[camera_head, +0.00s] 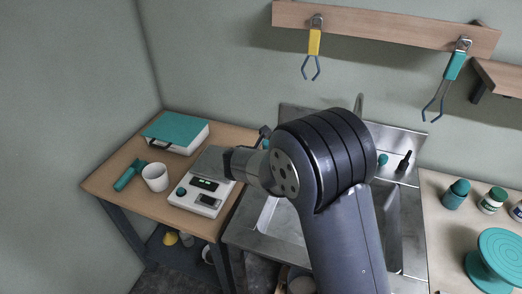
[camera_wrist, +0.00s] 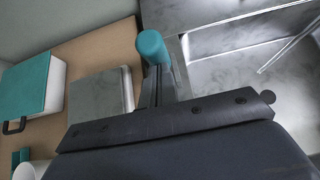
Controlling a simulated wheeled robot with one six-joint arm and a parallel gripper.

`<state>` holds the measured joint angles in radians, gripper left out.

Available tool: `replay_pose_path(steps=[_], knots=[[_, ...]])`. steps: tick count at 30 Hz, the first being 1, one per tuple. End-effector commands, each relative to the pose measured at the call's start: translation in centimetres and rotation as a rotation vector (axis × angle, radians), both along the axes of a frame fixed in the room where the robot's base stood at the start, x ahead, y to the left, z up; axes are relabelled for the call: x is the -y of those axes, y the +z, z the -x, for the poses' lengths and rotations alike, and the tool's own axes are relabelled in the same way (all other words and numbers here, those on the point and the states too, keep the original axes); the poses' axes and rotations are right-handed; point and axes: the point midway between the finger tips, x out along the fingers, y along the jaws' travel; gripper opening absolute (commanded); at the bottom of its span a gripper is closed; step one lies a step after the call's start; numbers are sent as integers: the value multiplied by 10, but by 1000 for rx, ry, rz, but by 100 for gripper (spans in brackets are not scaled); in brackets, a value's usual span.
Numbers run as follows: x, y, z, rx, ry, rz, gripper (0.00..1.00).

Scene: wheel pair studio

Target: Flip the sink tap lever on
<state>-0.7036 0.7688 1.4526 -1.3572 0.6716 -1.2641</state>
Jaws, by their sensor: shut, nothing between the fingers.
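The steel sink (camera_head: 262,232) stands against the back wall, largely covered by my arm. Its curved tap spout (camera_head: 360,104) rises behind my arm; the tap's base is hidden. A small dark upright piece (camera_head: 404,160) and a teal knob (camera_head: 383,160) show at the sink's back right; I cannot tell which is the lever. My gripper (camera_head: 264,134) is shut and empty at the sink's back left. A teal rounded end (camera_wrist: 152,46) is close beside my fingers in the wrist view; I cannot tell whether they touch. The sink also shows there (camera_wrist: 235,75).
A wooden table (camera_head: 105,180) at left holds a white scale (camera_head: 196,201), a white mug (camera_head: 155,178), a teal-lidded case (camera_head: 174,131) and a teal tool (camera_head: 128,176). The right counter (camera_head: 440,215) holds small jars and a teal turntable (camera_head: 500,248). Tongs hang from a rail (camera_head: 385,24).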

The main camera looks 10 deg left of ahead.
Motion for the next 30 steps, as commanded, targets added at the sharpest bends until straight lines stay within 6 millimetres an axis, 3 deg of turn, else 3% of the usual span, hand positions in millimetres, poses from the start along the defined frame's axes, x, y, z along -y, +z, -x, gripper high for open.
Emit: replay_pose_path(steps=[18, 30], knots=[[8, 16, -54, 6, 0, 2, 0], [11, 15, -73, 6, -1, 1, 0]])
